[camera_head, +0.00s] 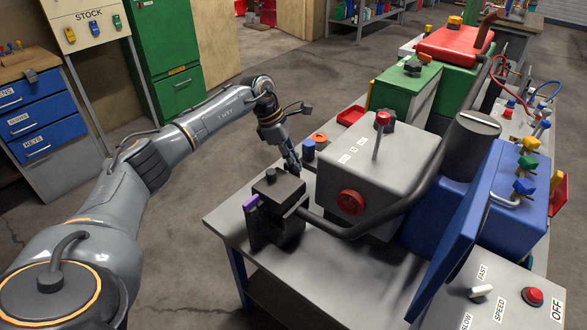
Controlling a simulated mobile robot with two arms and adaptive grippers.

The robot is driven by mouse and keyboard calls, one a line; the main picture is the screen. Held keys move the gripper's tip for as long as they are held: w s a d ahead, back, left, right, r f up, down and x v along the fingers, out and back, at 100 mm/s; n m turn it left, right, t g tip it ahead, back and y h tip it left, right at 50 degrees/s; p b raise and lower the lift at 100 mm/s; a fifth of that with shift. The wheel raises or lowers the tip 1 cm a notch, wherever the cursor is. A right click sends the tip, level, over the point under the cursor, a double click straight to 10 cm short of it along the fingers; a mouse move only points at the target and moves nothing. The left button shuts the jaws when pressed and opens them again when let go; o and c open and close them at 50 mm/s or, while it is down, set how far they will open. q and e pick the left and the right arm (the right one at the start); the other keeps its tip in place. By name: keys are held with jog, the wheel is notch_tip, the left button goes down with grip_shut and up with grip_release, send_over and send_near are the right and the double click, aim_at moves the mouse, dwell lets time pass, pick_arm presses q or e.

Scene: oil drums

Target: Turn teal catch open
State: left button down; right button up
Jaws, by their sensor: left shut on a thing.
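My left gripper (293,163) reaches in from the left and points down at the near left of the grey box (385,160), just behind the black block (278,205). Its fingers are shut on a small part that is mostly hidden by them. A bluish tint shows at the fingertips, which fits the teal catch, but its shape and how far it is turned cannot be made out. My right gripper is not in view.
The grey workbench (235,222) carries a purple tab (251,202) on the black block, a thick dark pipe (385,220), a red knob (350,202) and a blue panel (465,225).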

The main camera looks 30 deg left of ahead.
pick_arm(q)
jog(key=m+g+b, duration=0.1)
jog(key=m+b, duration=0.1)
jog(key=m, duration=0.1)
jog(key=shift+w, duration=0.1)
jog(key=shift+m+g+b, duration=0.55)
jog(key=shift+m+g, duration=0.05)
jog(key=shift+m, duration=0.8)
jog(key=c, duration=1.4)
grip_release()
jog(key=v, duration=1.2)
jog(key=shift+a, duration=0.2)
